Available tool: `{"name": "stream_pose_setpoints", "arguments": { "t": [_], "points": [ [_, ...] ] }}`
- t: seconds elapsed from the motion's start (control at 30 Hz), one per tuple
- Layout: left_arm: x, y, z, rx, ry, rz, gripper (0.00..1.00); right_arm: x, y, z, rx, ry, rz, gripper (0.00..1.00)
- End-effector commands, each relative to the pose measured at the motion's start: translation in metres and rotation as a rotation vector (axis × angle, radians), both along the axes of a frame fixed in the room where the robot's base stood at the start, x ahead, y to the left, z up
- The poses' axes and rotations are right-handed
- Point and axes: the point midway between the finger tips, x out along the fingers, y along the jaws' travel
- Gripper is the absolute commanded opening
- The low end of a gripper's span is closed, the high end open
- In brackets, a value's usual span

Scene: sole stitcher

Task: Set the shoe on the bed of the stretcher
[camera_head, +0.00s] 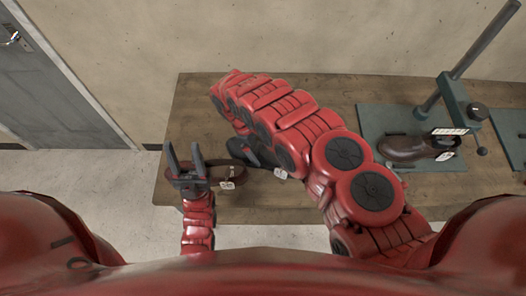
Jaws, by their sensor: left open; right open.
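A brown shoe (412,147) with a white tag sits at the green machine (375,125) on the right of the table, which looks like the stretcher. A dark shoe-like item (240,148) lies mid-table, partly covered by my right arm. A brown item (232,171) with a white tag lies just right of my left gripper; I cannot tell whether it is a shoe. My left gripper (184,150) is open, fingers pointing up and apart, nothing visible between them, at the table's left front. My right gripper is hidden behind my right arm, which reaches across the table.
The wooden table (190,105) stands against a beige wall. A second green base (508,125) is at the right edge. The machine's slanted post (470,55) rises high on the right. A grey door (45,85) is at the left. The table's far left corner is clear.

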Motion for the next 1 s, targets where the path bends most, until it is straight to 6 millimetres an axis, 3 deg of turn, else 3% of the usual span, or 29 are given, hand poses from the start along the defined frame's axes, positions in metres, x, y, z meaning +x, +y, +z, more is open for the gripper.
{"name": "stream_pose_setpoints", "arguments": {
  "t": [0.17,0.4,0.9,0.97,1.0],
  "points": [
    [0.0,0.0,0.009,0.0,0.001,0.0,0.5,-0.003,-0.006,-0.015,0.0,0.001,0.0,1.0],
    [0.0,0.0,0.008,0.0,0.0,0.0,0.5,-0.003,-0.006,-0.017,0.001,-0.001,-0.001,1.0],
    [0.0,0.0,0.008,0.0,0.001,0.0,0.5,-0.003,-0.006,-0.017,0.0,0.0,-0.001,0.1],
    [0.0,0.0,0.008,0.0,0.001,0.0,0.5,-0.003,-0.006,-0.017,0.0,0.0,-0.001,0.0],
    [0.0,0.0,0.008,0.0,0.001,0.0,0.5,-0.003,-0.006,-0.017,0.0,0.0,-0.001,0.0]
  ]
}}
